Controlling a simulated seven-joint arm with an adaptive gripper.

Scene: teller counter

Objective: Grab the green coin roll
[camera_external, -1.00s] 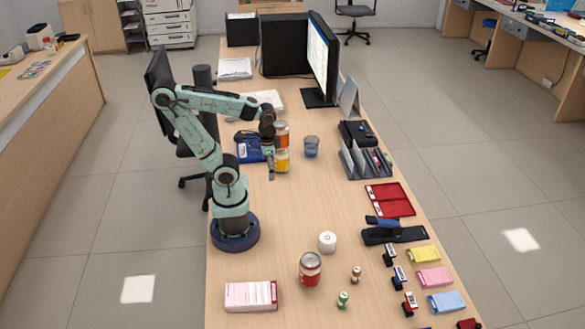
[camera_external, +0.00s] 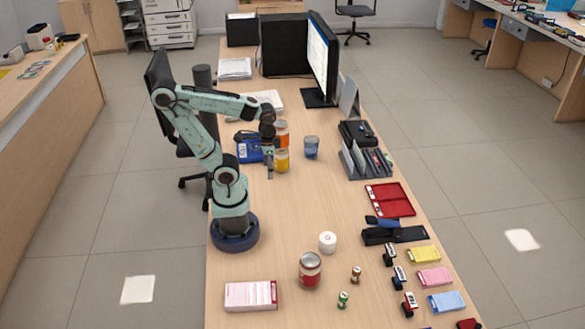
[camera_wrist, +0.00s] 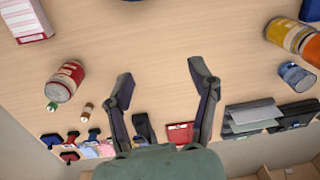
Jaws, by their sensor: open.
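The green coin roll (camera_external: 342,299) stands on the counter near the front, right of the red-and-white can. In the wrist view the small green roll (camera_wrist: 52,106) shows at the left, beside the can. My gripper (camera_external: 270,174) is over the counter farther back, in front of the yellow jar and well away from the roll.
The red-and-white can (camera_external: 310,269), a brown roll (camera_external: 356,273) and a white paper roll (camera_external: 327,241) stand near the green roll. Stamps (camera_external: 399,277) and colored pads lie to the right. The counter between my gripper and the white roll is clear.

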